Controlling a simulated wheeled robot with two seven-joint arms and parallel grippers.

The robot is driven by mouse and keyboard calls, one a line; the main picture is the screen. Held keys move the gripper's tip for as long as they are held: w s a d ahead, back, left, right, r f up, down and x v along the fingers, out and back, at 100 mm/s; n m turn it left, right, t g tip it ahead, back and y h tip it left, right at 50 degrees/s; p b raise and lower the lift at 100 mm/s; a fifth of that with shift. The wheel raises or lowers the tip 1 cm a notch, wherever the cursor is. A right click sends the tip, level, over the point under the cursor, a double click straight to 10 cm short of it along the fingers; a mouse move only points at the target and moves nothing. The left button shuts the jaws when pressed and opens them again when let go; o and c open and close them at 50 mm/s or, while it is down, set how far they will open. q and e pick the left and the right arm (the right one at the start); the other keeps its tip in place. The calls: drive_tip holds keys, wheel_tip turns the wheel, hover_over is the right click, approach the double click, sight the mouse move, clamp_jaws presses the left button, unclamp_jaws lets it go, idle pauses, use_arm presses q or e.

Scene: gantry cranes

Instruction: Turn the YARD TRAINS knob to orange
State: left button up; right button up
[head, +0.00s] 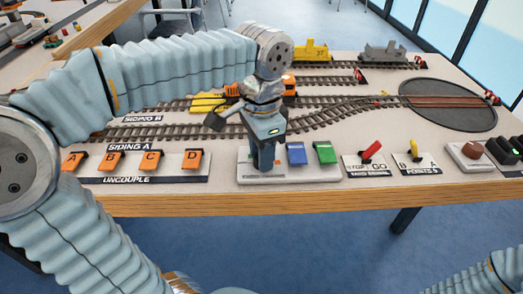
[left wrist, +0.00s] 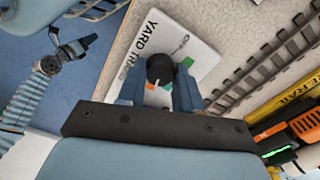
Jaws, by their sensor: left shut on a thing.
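The YARD TRAINS panel (left wrist: 192,52) is a white plate, seen with its printed name at an angle in the left wrist view. Its round black knob (left wrist: 160,68) sits between the two blue fingers of my left gripper (left wrist: 160,88), which is shut on it. Small orange and green patches show around the knob. I cannot tell which colour its mark points to. In the head view, my left gripper (head: 266,158) points down at the table's front and hides the knob. My right gripper (left wrist: 70,50) appears small at upper left in the left wrist view, over the floor.
Blue (head: 297,153) and green (head: 325,152) blocks stand just right of my left gripper. Orange UNCOUPLE levers (head: 150,160) are to the left, and a red lever (head: 371,151) to the right. Tracks, an orange locomotive (head: 289,86) and a turntable (head: 448,104) lie behind.

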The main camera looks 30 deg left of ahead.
idle(0.3)
use_arm(q)
drive_tip(key=o, duration=1)
drive_tip(key=shift+o, duration=0.2)
wheel_tip(320, 180, up, 14)
drive_tip(key=shift+f, duration=0.1)
